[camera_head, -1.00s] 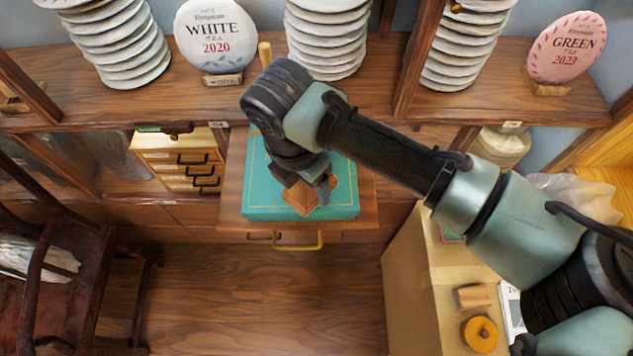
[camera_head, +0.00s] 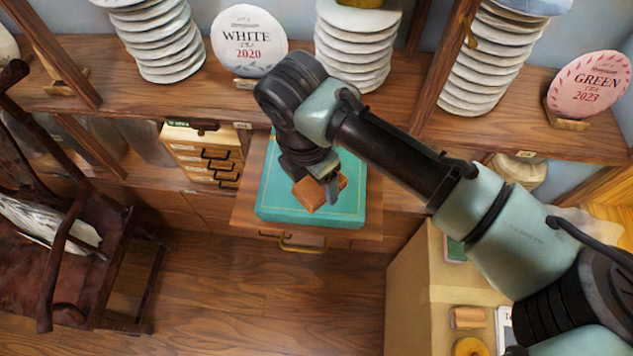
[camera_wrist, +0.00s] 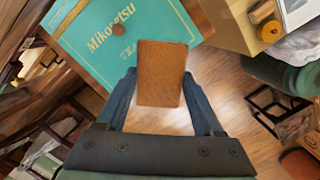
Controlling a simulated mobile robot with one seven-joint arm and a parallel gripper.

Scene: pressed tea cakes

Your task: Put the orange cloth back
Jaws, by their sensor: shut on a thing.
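The orange-brown cloth (camera_head: 312,196) is a small flat rectangle, and it also shows in the wrist view (camera_wrist: 161,70). My gripper (camera_head: 326,183) is shut on it, with one finger on each side in the wrist view. The cloth is tilted and appears in front of the lid of a teal box (camera_head: 345,215) in the head view. I cannot tell how far above the lid it is. The lettered lid also shows in the wrist view (camera_wrist: 85,45).
The teal box lies on a wooden ledge (camera_head: 245,207) with a brass handle below. A cardboard box (camera_head: 410,300) at right carries a wooden block (camera_head: 467,318) and an orange ring (camera_head: 468,348). A dark chair (camera_head: 60,240) stands at left. Stacked tea cakes (camera_head: 160,45) fill the shelf behind.

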